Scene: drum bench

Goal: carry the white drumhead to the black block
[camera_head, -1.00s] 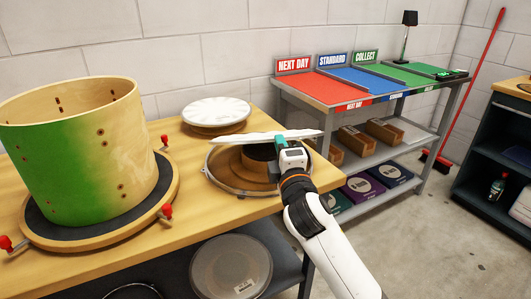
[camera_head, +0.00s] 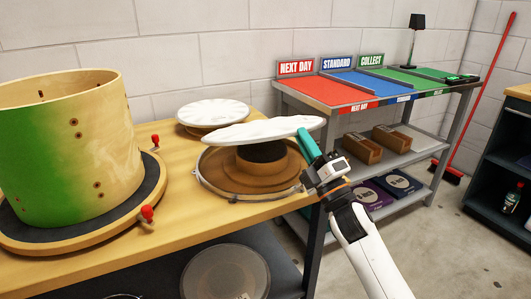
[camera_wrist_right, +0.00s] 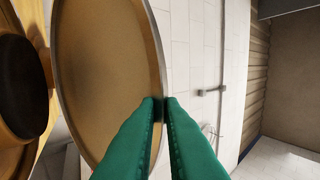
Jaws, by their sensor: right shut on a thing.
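My right gripper (camera_head: 306,138) is shut on the rim of a white drumhead (camera_head: 255,131), at the drumhead's right edge. The drumhead is a thin disc, slightly tilted, held above the bench. The black block (camera_head: 262,152) is a dark round pad on a stepped brown base, just below the drumhead, which hides part of it. In the right wrist view, the green fingers (camera_wrist_right: 162,105) pinch the rim of the drumhead (camera_wrist_right: 110,70), whose tan underside shows. The black block (camera_wrist_right: 22,85) is at the left there, with a gap from the drumhead. My left gripper is out of view.
A metal hoop (camera_head: 240,196) surrounds the brown base on the wooden bench. Another white drumhead (camera_head: 213,110) lies on a wooden stand behind. A green drum shell (camera_head: 70,150) with red-knobbed clamps stands left. A labelled order table (camera_head: 345,100) is to the right.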

